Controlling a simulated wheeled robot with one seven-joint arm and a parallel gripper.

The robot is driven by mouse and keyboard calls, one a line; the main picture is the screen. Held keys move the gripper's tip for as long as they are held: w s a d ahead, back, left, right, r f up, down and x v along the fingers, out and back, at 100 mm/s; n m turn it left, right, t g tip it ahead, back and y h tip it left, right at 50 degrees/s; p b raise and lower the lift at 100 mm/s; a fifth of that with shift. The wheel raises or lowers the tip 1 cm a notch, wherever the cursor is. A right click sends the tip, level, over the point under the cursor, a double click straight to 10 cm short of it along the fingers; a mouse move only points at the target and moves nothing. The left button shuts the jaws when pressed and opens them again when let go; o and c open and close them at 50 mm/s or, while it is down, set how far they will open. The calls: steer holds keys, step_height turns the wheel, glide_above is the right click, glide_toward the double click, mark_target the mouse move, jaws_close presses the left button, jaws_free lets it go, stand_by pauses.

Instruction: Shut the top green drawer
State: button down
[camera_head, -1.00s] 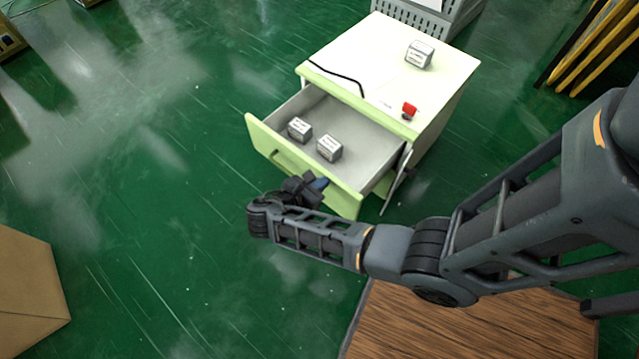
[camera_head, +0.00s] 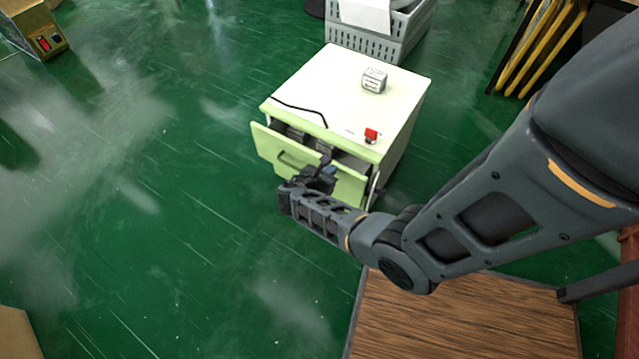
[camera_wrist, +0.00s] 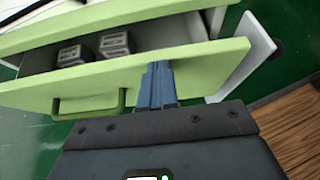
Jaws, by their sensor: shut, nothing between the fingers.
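The top green drawer (camera_head: 287,157) of the small white and green cabinet (camera_head: 336,78) is partly open, with a narrow gap between its front and the cabinet. Its green front also shows in the wrist view (camera_wrist: 207,66), with its handle (camera_wrist: 88,104) left of my fingers. Two small grey-white boxes lie inside, one on the left (camera_wrist: 72,56) and one on the right (camera_wrist: 115,43). My gripper (camera_head: 325,168) is shut and empty. Its blue fingertips (camera_wrist: 157,72) are at the upper part of the drawer front, right of the handle, and appear to touch it.
A small box (camera_head: 374,80), a red item (camera_head: 371,135) and a black cable (camera_head: 300,108) are on the cabinet top. A grey crate (camera_head: 372,36) stands behind it. A brown wooden surface (camera_head: 460,315) lies in front.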

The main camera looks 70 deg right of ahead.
steer(key=shift+s+d, duration=0.2)
steer(key=shift+d, duration=0.4)
steer(key=shift+s+d, duration=0.15)
steer(key=shift+d, duration=0.4)
